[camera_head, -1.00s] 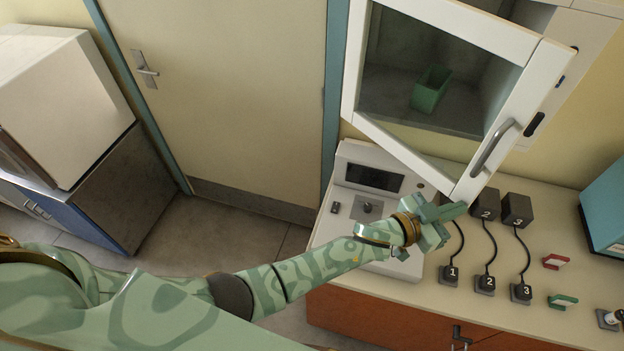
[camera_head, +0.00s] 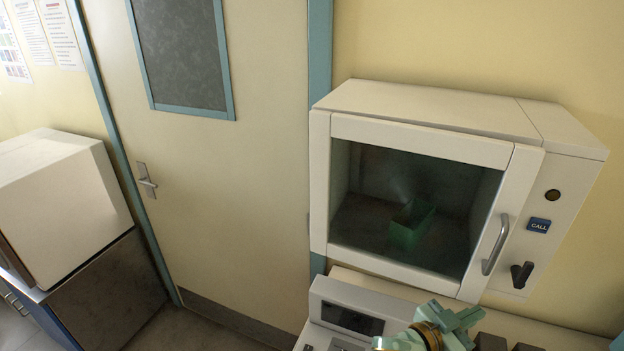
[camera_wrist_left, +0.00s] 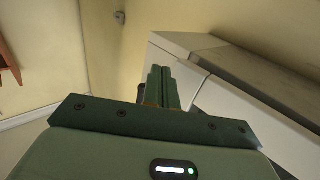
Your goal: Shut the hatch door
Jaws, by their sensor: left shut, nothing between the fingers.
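The hatch door (camera_head: 420,144) is a white frame around a dark pane. It lies flush or nearly flush against its white cabinet (camera_head: 430,108); I cannot tell if a thin gap is left. Its grey handle (camera_head: 495,245) is at the right side of the frame. A black lever (camera_head: 521,275) sits on the panel right of the door. My left gripper (camera_head: 462,316) is below the door's lower right corner, apart from the handle. Its closed fingers (camera_wrist_left: 162,85) show in the left wrist view, empty.
A green open box (camera_head: 411,224) stands inside behind the pane. A grey-white console (camera_head: 325,290) stands below. A room door (camera_head: 240,200) is at the left.

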